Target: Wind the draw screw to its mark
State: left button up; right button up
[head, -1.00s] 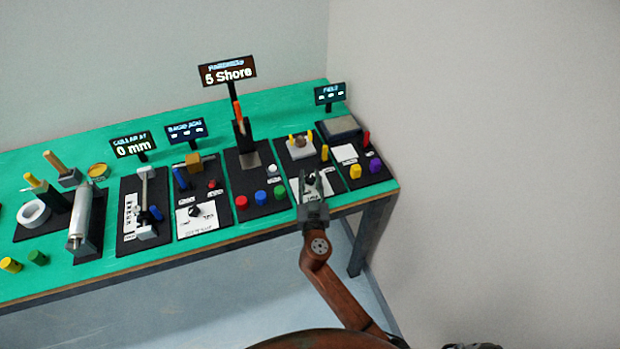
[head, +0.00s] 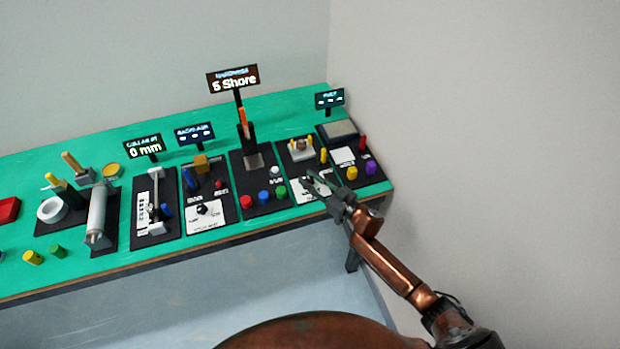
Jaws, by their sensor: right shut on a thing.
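A black board (head: 168,232) carries a silver rod with pale end blocks, a white marked scale (head: 143,212) and a blue handle (head: 166,210). Its sign (head: 143,148) reads "COLLAR AT 0 mm". This looks like the draw screw unit, but I cannot make out its mark. My right gripper (head: 317,181) is far to the right of it, at another board with a white dial plate (head: 312,195). It is shut on a small dark knob there, which its fingers partly hide. My left gripper is out of view.
A "6 Shore" sign (head: 233,80) stands above a board with red, blue and green buttons. A wall closes off the right.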

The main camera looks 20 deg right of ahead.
jog(key=shift+n+g+y, duration=0.4)
jog(key=shift+n+y, duration=0.1)
jog(key=shift+y, duration=0.2)
